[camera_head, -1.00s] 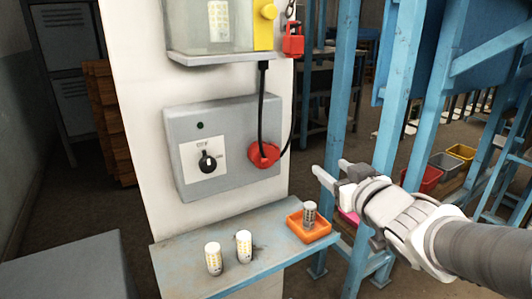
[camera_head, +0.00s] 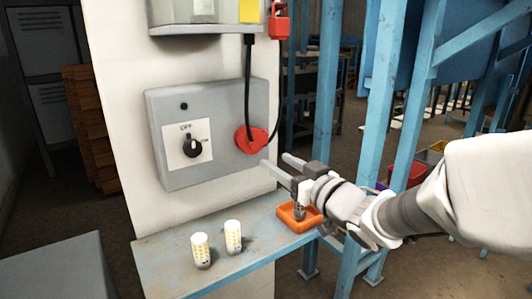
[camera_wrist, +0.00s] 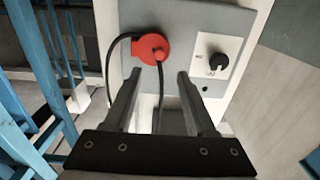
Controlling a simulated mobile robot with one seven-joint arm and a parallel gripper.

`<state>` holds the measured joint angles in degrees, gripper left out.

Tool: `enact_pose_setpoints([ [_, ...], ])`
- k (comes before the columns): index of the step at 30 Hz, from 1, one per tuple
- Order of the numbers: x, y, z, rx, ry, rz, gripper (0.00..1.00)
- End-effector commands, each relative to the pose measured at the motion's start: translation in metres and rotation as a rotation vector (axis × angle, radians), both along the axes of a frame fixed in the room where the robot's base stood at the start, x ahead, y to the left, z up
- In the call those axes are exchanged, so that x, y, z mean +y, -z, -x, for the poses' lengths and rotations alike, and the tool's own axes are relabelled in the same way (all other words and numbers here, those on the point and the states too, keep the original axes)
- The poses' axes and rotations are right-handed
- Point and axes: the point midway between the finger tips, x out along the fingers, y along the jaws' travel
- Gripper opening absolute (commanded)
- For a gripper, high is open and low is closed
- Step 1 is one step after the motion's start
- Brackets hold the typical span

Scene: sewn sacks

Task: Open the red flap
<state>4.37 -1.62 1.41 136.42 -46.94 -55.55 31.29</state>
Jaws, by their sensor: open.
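The red flap (camera_head: 250,140) is a round red cover on the right part of the grey switch box (camera_head: 170,168) on the white pillar. It looks closed against the box. It also shows in the wrist view (camera_wrist: 152,47), upper middle, with a small raised red knob. My gripper (camera_head: 276,160) is open and empty, just right of and below the flap in the head view. In the wrist view my gripper (camera_wrist: 159,75) has its two fingers apart, with the flap beyond the tips. I see no contact.
Black cables (camera_head: 248,85) hang at the flap. A black OFF knob (camera_head: 192,147) is to its left. Below, a blue shelf (camera_head: 165,262) holds two white-yellow cylinders (camera_head: 232,238) and an orange tray (camera_head: 290,224). Blue posts (camera_head: 378,110) stand to the right.

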Motion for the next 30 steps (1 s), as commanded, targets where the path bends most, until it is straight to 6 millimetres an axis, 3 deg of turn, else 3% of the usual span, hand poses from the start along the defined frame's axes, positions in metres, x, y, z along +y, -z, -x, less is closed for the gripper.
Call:
enact_pose_setpoints([
  [6,0.027,0.002,-0.039,0.0,-0.002,0.001,0.56],
  [12,0.043,0.001,-0.063,0.001,-0.001,-0.001,0.56],
  [26,0.05,0.0,-0.073,0.0,0.001,0.0,0.56],
  [30,0.05,0.0,-0.073,0.001,0.001,0.001,0.31],
])
